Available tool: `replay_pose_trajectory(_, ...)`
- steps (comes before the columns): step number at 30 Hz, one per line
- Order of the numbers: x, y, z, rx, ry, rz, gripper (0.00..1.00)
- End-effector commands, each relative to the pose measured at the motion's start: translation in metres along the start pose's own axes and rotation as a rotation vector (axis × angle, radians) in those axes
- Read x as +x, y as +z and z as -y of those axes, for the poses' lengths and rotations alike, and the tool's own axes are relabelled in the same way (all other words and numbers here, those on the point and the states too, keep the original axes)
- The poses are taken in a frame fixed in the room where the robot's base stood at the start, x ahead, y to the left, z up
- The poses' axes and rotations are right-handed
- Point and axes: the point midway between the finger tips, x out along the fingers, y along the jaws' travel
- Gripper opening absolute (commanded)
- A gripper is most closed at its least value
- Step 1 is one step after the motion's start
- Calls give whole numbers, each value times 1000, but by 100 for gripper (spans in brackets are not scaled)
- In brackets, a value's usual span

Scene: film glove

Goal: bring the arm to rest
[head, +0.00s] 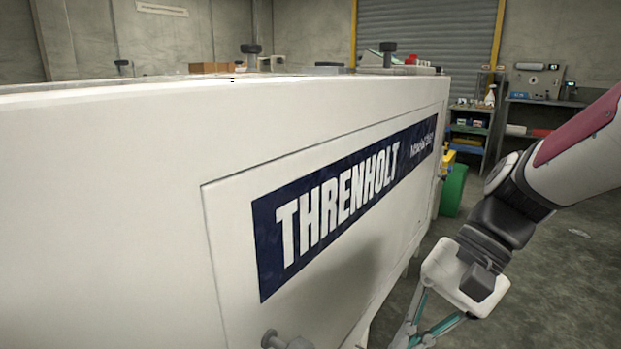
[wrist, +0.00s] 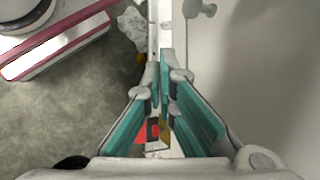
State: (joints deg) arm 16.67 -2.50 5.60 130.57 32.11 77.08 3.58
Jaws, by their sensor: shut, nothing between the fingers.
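My gripper (wrist: 162,95) is shut and empty, with its teal-lined fingers together in the wrist view. In the head view my arm comes in from the right edge and bends down. The gripper hangs at the bottom, right of the large white machine, and its fingertips are cut off by the lower edge. The white machine (head: 110,170) fills the left and middle of the head view, with a dark blue THRENHOLT label (head: 340,205) on its side panel. In the wrist view its pale side (wrist: 275,80) lies to the right of the fingers.
A grey knob (head: 285,341) sticks out low on the machine's side. Black knobs (head: 389,48) and a brown block (head: 208,68) are on its top. A green bin (head: 453,190), shelves (head: 470,130) and a bench (head: 540,103) stand behind. Concrete floor (head: 570,265) is open at the right.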

Motion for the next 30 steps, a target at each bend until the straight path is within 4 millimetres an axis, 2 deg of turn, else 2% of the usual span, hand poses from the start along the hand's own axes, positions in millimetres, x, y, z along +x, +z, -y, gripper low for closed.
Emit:
replay_pose_trajectory(1, -1, 15, -7, -48, 45, -34, 0)
replay_pose_trajectory(6, -5, 54, -37, -186, 193, -136, 0)
replay_pose_trajectory(12, -9, 87, -77, -332, 346, -256, 0)
replay_pose_trajectory(18, -12, 102, -107, -427, 445, -345, 0)
replay_pose_trajectory(25, -16, 111, -134, -509, 528, -430, 0)
replay_pose_trajectory(30, -40, 120, -119, -510, 521, -449, 0)
